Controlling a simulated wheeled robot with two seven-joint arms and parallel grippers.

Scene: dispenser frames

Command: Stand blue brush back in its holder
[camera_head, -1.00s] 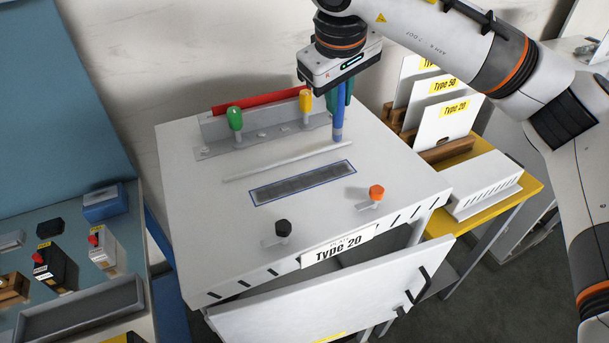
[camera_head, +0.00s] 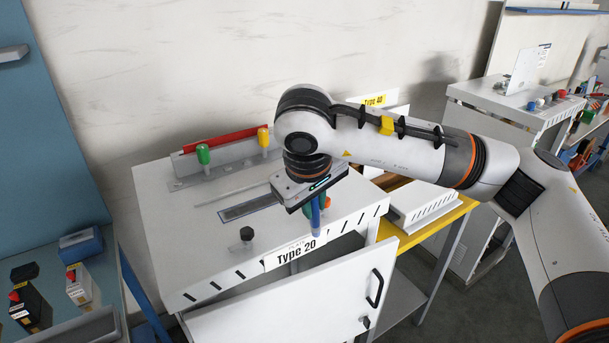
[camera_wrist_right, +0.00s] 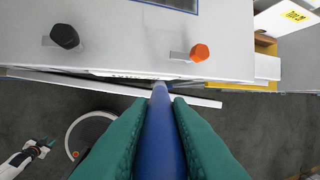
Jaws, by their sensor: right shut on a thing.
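My right gripper (camera_head: 317,205) is shut on the blue brush (camera_head: 316,219), a slim blue stick pointing down. It is over the front right of the white dispenser top (camera_head: 160,215). In the right wrist view the brush (camera_wrist_right: 160,145) runs between the two green fingers of the gripper (camera_wrist_right: 161,103), and its far end overlaps the dispenser's front edge. Whether it touches anything cannot be told. No brush holder can be made out with certainty.
A black knob (camera_head: 247,234) and an orange knob (camera_wrist_right: 199,52) stand on the top. Green (camera_head: 203,154) and yellow (camera_head: 263,139) knobs stand at its back bracket. The front door (camera_head: 290,305) hangs open. A yellow table (camera_head: 430,228) stands at the right.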

